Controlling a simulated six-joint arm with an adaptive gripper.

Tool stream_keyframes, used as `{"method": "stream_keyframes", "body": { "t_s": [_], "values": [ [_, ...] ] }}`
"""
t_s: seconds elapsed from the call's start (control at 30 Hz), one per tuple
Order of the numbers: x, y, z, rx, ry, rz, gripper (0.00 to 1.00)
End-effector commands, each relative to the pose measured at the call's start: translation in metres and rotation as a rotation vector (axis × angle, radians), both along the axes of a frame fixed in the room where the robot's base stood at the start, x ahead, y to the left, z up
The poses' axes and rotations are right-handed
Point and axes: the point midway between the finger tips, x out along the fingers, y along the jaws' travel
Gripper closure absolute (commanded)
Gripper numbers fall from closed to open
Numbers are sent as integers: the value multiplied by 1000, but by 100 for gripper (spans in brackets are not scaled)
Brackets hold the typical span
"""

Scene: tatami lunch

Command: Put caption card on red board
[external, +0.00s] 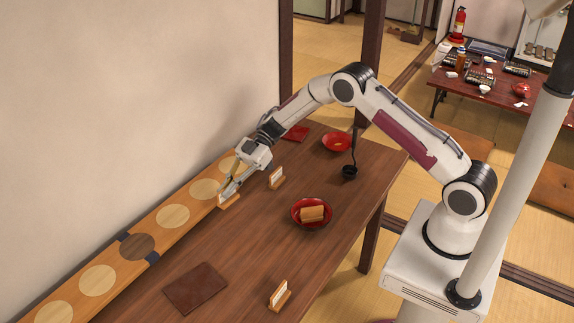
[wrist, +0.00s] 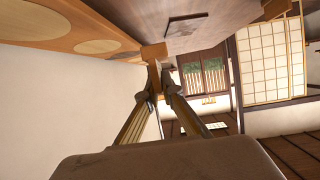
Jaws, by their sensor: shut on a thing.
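My gripper (external: 228,188) is at the left long edge of the table, low beside the light wood plank. In the wrist view the fingers (wrist: 157,78) meet at this wooden block (wrist: 154,52). Two similar stands with white cards stand apart on the table, one right of my gripper (external: 276,179) and one near the front (external: 280,296).
A dark brown square board (external: 195,287) lies at the near left. The plank with round discs (external: 173,216) runs along the wall.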

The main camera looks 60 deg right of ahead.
Motion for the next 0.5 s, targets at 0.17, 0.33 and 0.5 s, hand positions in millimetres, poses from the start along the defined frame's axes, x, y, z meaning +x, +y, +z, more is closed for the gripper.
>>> {"method": "stream_keyframes", "body": {
  "t_s": [0.17, 0.33, 0.5],
  "values": [
    [18, -56, 8, 0, 0, -116, 100],
    [38, -110, 15, 0, 0, -253, 100],
    [56, -165, 21, -1, 0, -398, 100]
  ]
}}
